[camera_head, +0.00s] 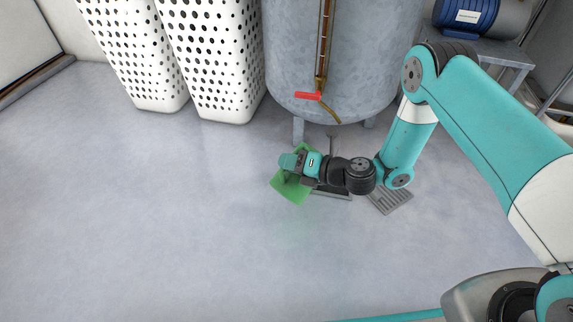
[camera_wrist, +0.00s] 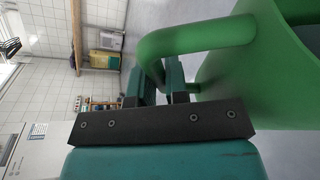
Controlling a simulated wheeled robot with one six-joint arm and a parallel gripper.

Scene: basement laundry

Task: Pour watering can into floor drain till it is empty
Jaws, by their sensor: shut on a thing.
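The green watering can (camera_head: 290,191) is in the middle of the head view, partly covered by my gripper (camera_head: 300,166). In the wrist view its handle (camera_wrist: 195,38) runs between my gripper's fingers (camera_wrist: 160,88), and its body (camera_wrist: 235,75) fills the right side. My gripper is shut on the handle. The spout and the can's contents are hidden, and I cannot tell its exact tilt. The floor drain (camera_head: 392,198), a slatted grey grate, lies to the right of the can, partly under my arm.
A large grey tank (camera_head: 330,60) on legs stands just behind, with a red-handled valve (camera_head: 308,96). A dark flat thing (camera_head: 333,194) lies on the floor between can and drain. Two white perforated baskets (camera_head: 215,60) stand at back left. The floor in front is clear.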

